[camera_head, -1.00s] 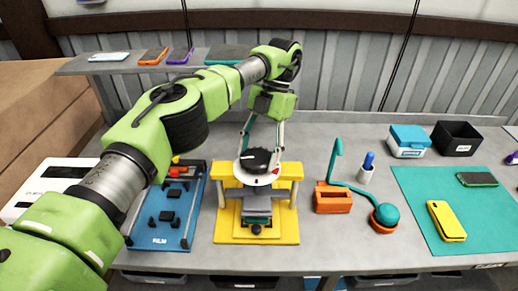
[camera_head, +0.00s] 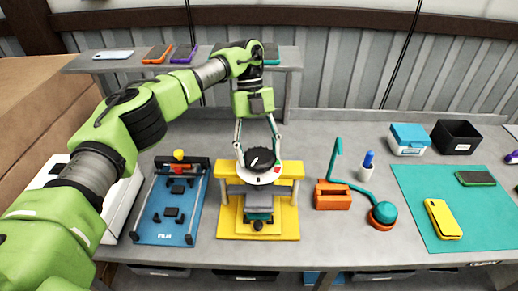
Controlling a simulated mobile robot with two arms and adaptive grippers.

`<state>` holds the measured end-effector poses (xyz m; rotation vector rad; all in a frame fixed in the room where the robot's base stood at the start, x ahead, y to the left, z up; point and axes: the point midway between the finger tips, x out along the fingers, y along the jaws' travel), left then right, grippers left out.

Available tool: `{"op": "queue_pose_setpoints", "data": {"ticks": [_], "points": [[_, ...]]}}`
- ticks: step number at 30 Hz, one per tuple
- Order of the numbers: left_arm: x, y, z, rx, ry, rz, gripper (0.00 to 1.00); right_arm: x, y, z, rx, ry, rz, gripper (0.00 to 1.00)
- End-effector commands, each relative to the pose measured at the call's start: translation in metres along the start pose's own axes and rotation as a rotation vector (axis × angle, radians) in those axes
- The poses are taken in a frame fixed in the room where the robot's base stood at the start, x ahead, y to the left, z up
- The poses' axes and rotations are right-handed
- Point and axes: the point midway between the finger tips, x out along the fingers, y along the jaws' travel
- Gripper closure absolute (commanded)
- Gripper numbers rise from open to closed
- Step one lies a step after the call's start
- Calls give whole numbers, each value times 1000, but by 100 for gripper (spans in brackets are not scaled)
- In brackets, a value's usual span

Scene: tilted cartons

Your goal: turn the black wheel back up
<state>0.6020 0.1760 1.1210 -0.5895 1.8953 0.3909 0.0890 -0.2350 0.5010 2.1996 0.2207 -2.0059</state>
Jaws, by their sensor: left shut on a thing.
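The black wheel (camera_head: 260,160) sits on a white round dial plate with a red mark, on top of the yellow press fixture (camera_head: 230,222). A white line shows on the wheel's top. My left gripper (camera_head: 259,154) reaches down from above, with one finger on each side of the wheel, and is shut on it. A grey plate (camera_head: 250,190) lies under the dial inside the fixture. The exact finger contact is small and hard to see. My right gripper is out of view.
A blue fixture (camera_head: 170,220) stands left of the yellow one. An orange block (camera_head: 332,196) and a teal lamp-like tool (camera_head: 384,213) stand to the right. A teal mat (camera_head: 420,225) holds a yellow phone (camera_head: 443,219). A shelf (camera_head: 125,60) with phones is behind.

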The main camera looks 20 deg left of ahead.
Motion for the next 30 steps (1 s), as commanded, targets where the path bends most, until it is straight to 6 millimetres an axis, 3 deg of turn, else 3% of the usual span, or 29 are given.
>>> {"op": "queue_pose_setpoints", "data": {"ticks": [15,30], "points": [[1,4,-1,-341,2,-136,63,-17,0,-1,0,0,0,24],[3,4,-1,-421,2,-167,63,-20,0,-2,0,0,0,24]]}}
